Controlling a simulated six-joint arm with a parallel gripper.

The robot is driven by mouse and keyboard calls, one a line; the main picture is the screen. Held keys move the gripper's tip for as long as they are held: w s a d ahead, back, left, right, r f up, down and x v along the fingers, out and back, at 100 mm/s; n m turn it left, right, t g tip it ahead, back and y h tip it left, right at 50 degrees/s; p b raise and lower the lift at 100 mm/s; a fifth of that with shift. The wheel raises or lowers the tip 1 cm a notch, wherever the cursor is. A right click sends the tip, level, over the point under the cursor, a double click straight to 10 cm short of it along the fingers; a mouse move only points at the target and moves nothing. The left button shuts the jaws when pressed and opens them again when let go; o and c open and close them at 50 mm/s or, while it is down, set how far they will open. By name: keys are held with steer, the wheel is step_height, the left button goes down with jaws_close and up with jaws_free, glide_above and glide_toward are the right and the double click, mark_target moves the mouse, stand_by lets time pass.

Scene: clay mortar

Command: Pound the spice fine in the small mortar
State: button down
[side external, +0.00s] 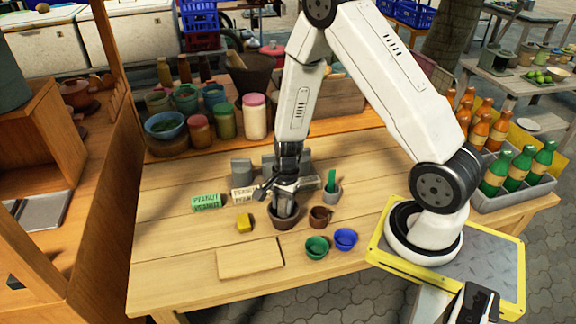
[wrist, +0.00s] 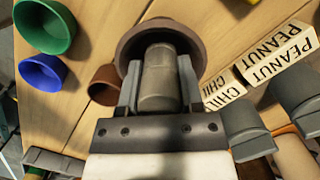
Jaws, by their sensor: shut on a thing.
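My gripper (side external: 287,195) points down over the brown clay mortar (side external: 284,220), which stands on the wooden table. It is shut on a grey pestle (wrist: 158,80), with one finger on each side of the shaft in the wrist view. The pestle's lower end is inside the mortar, whose rim (wrist: 130,40) shows around it. I cannot tell whether the pestle touches the bottom. Any spice inside is hidden by the pestle and fingers.
A flat board (side external: 250,260) lies in front; the front left table is clear.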

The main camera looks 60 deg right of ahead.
steer(key=shift+r, duration=1)
steer(key=shift+r, duration=4.6)
steer(key=shift+f, duration=1)
steer(key=shift+f, duration=0.15)
steer(key=shift+f, duration=3.35)
steer(key=shift+f, duration=0.3)
